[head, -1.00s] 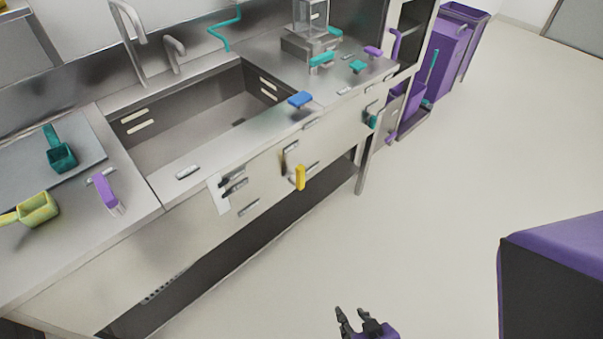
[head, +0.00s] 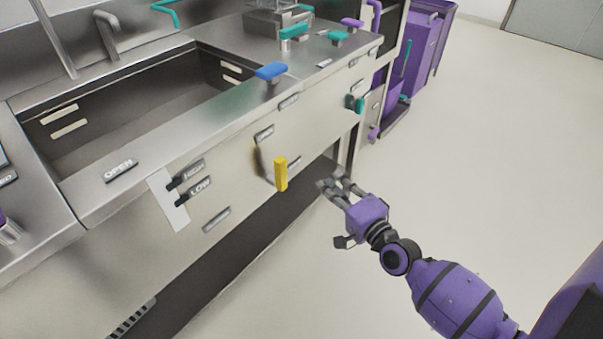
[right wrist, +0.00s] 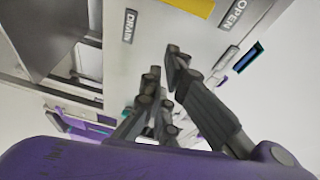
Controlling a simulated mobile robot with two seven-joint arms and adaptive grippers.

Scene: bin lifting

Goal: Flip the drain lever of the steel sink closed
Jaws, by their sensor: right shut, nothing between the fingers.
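The steel sink (head: 138,190) fills the left of the head view, its basin open at the top. A yellow lever (head: 281,174) hangs down on its front panel. In the right wrist view the yellow lever (right wrist: 195,6) shows at the top edge, between a DRAIN label (right wrist: 130,25) and an OPEN label (right wrist: 232,14). My right gripper (head: 335,183) is just right of the yellow lever in the head view, apart from it, shut and empty. It also shows in the right wrist view (right wrist: 163,68). My left gripper is out of view.
A blue handle (head: 271,71) stands on the sink's top edge. A HIGH/LOW switch plate (head: 172,205) is on the front panel, left of the yellow lever. A teal handle (head: 355,103) is farther right. Purple bins (head: 425,45) stand behind; the floor to the right is clear.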

